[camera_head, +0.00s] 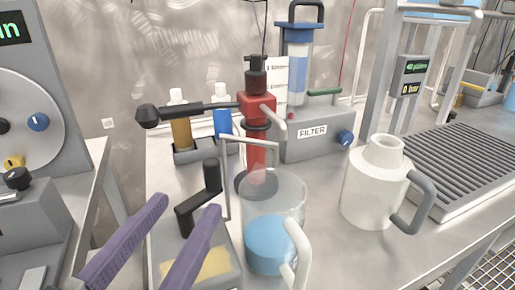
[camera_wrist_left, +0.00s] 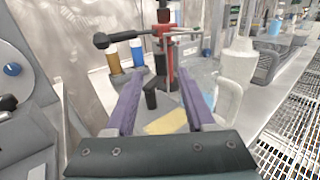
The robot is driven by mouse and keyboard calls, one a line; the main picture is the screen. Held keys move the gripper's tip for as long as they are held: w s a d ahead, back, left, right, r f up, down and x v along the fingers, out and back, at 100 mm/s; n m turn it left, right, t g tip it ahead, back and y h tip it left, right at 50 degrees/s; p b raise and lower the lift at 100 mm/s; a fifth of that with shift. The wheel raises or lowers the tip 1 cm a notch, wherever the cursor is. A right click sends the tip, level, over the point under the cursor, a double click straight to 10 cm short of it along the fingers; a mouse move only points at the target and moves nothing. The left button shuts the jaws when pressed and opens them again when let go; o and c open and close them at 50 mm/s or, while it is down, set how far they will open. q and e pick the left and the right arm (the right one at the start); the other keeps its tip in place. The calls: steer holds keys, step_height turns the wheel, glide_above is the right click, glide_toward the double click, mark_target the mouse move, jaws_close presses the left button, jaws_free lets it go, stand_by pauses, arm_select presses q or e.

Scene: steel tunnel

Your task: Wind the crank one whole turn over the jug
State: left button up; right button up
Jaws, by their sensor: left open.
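A red pump (camera_head: 257,108) stands behind the clear jug (camera_head: 270,195). A black arm (camera_head: 195,107) reaches left from its head to a dark knob (camera_head: 147,116). A thin grey pipe (camera_head: 227,180) bends down at the jug's left. The jug holds blue liquid. A black bent crank piece (camera_head: 190,210) with an upright grip (camera_head: 212,176) stands left of the jug. My left gripper (camera_head: 188,203) has purple fingers and is open. In the left wrist view the black grip (camera_wrist_left: 151,95) shows between the fingers (camera_wrist_left: 158,74); contact cannot be told. My right gripper is not in view.
A tray with a yellow pad (camera_head: 205,265) lies at the front. A white jug (camera_head: 370,185) stands right of the clear one. Orange (camera_head: 181,134) and blue (camera_head: 222,122) bottles stand behind.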

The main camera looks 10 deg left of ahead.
mark_target(208, 175)
arm_select(q)
steer(key=w, duration=0.8)
steer(key=shift+w+d, duration=0.15)
steer(key=shift+w, duration=0.05)
steer(key=shift+c, duration=0.2)
jaws_close()
